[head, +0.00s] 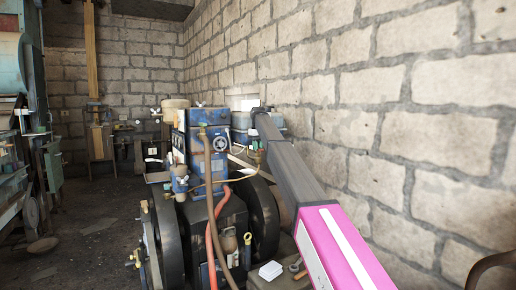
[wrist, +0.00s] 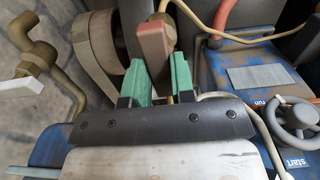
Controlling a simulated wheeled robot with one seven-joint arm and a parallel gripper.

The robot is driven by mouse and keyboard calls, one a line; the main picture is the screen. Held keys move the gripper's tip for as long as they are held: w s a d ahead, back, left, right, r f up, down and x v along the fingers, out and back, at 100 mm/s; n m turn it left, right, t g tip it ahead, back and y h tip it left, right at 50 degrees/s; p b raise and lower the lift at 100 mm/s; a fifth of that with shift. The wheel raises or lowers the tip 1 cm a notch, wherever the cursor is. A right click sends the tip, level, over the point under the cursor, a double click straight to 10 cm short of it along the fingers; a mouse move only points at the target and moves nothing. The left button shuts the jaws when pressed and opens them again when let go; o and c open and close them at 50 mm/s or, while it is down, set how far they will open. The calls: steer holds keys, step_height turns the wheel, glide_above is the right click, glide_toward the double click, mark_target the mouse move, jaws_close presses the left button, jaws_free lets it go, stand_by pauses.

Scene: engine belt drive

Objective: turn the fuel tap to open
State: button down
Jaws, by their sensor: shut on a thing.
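In the wrist view my gripper (wrist: 157,72) has two green fingertips, one on each side of a dull red lever (wrist: 153,42). It is shut on this lever, which appears to be the fuel tap's handle. Brass fittings (wrist: 162,17) show just behind the lever, with a thin cream pipe running off to the right. The tap's lower part is hidden by the fingers and the dark gripper body. In the head view my arm reaches to the blue engine (head: 208,140), and the fingertips cannot be made out there.
In the wrist view a dark handwheel (wrist: 295,122) with "run" and "start" labels is at right. A bent brass pipe (wrist: 50,70) and a wide belt or wheel rim (wrist: 95,45) are at left. The block wall (head: 400,120) stands close to my arm.

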steer(key=shift+r, duration=0.1)
stand_by(0.3)
steer(key=c, duration=1)
jaws_free()
steer(key=shift+o, duration=0.2)
